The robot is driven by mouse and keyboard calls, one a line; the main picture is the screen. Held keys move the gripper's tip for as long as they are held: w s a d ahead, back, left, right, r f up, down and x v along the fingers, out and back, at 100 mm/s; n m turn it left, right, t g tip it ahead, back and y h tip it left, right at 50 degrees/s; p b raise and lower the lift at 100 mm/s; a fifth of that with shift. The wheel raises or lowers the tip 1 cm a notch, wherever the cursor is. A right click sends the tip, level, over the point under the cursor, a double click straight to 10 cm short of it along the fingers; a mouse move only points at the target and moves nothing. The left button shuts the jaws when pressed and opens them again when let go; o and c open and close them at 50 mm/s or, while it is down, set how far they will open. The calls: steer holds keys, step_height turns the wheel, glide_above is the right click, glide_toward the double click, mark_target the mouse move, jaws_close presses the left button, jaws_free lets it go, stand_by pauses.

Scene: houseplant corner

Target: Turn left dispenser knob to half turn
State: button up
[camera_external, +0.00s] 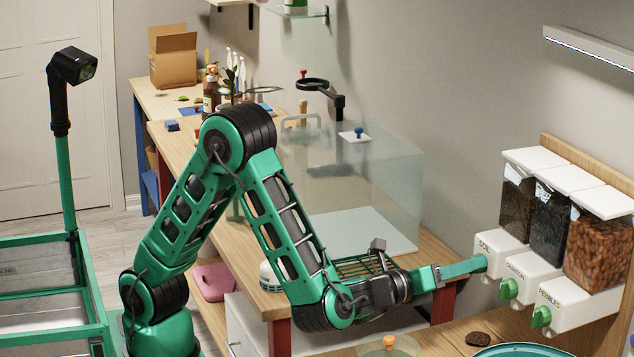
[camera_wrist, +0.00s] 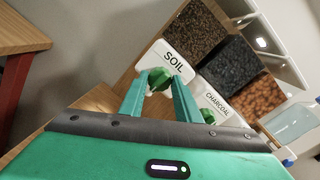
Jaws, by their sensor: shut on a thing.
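The left dispenser, labelled SOIL, has a white front box (camera_external: 497,243), also seen in the wrist view (camera_wrist: 174,58). Its green knob (camera_wrist: 158,78) sits between the two fingers of my gripper (camera_wrist: 159,86). My gripper (camera_external: 482,264) reaches the SOIL box from the left and is shut on this knob. In the external view the fingers hide the knob, and its exact turn angle is hard to tell. The middle dispenser's knob (camera_external: 509,289) and the right dispenser's knob (camera_external: 541,317), under PEBBLES, are green and free.
Clear hoppers of soil, charcoal (camera_external: 550,225) and pebbles (camera_external: 597,248) stand above the boxes on a wooden backboard. A glass tank (camera_external: 375,185) stands on the bench behind my arm. A teal dish (camera_external: 520,350) and a glass lid (camera_external: 388,347) lie below the dispensers.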

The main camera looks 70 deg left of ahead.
steer(key=shift+f, duration=0.25)
steer(key=o, duration=0.9)
steer(key=shift+o, duration=0.6)
steer(key=shift+r, duration=0.1)
steer(key=s+d, duration=0.1)
steer(key=s, duration=0.9)
steer(key=shift+s, duration=0.35)
steer(key=shift+a, duration=0.1)
